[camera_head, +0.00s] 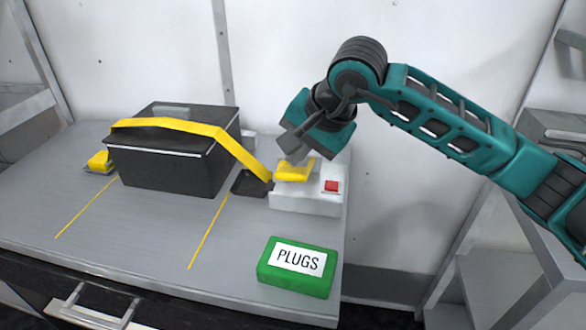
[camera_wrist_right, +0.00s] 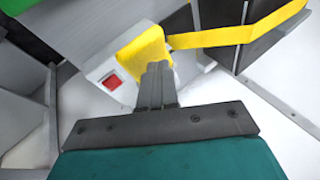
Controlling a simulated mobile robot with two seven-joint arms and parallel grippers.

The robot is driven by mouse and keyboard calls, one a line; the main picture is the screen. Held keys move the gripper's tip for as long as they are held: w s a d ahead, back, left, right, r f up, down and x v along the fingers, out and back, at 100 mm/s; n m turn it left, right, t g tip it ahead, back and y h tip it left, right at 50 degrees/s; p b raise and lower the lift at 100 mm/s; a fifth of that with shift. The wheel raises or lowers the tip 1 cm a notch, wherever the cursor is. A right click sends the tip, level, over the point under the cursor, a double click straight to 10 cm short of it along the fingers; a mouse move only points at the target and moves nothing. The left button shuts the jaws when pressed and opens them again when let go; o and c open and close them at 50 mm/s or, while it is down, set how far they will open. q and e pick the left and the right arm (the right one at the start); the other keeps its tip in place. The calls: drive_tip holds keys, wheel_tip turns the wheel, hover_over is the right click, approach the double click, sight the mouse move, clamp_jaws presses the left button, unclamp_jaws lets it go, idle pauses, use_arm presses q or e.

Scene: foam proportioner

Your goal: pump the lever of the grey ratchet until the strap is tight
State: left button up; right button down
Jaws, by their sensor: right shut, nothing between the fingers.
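The grey ratchet (camera_head: 305,198) stands near the bench's right edge, with a yellow lever (camera_head: 296,173) on top and a red button (camera_head: 331,186) on its front. The yellow strap (camera_head: 190,127) runs from the left over the black case (camera_head: 160,165) and slopes down to the ratchet. My right gripper (camera_head: 298,158) is shut and empty, its fingertips at the lever from above. In the right wrist view the closed fingers (camera_wrist_right: 157,72) overlap the yellow lever (camera_wrist_right: 143,52); I cannot tell whether they touch. My left gripper is out of view.
A green box labelled PLUGS (camera_head: 297,266) stands at the bench's front right. A yellow piece (camera_head: 100,162) sits left of the case. Yellow lines mark the grey bench (camera_head: 140,240), whose front middle is clear. A white wall rises behind; shelving (camera_head: 500,240) stands right.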

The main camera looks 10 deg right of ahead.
sight(299, 172)
drive_tip(key=shift+s+a+f+b, duration=0.1)
drive_tip(key=shift+s+f+b, duration=0.15)
drive_tip(key=shift+f+b, duration=0.45)
drive_tip(key=shift+s+a+f+b, duration=0.1)
drive_tip(key=shift+s+f+b, duration=0.1)
drive_tip(key=shift+f+b, duration=0.45)
drive_tip(key=shift+s+a+f+b, duration=0.1)
drive_tip(key=shift+s+f+b, duration=0.15)
drive_tip(key=shift+f+b, duration=0.45)
idle(1.5)
drive_tip(key=shift+r, duration=0.1)
idle(0.5)
drive_tip(key=shift+w+d+r+p, duration=0.15)
drive_tip(key=shift+w+r+p, duration=0.25)
drive_tip(key=shift+r, duration=0.4)
drive_tip(key=shift+w+d+r+p, duration=0.15)
drive_tip(key=shift+r+p, duration=0.35)
drive_tip(key=shift+r, duration=0.35)
drive_tip(key=shift+w+d+r+p, duration=0.1)
drive_tip(key=shift+w+r+p, duration=0.3)
drive_tip(key=shift+r, duration=0.4)
drive_tip(key=shift+s, duration=0.1)
drive_tip(key=r+p, duration=0.1)
drive_tip(key=w+r+p, duration=0.1)
drive_tip(key=r, duration=0.1)
drive_tip(key=r+p, duration=0.1)
drive_tip(key=shift+w+d+r, duration=0.3)
drive_tip(key=shift+r, duration=0.05)
idle(0.6)
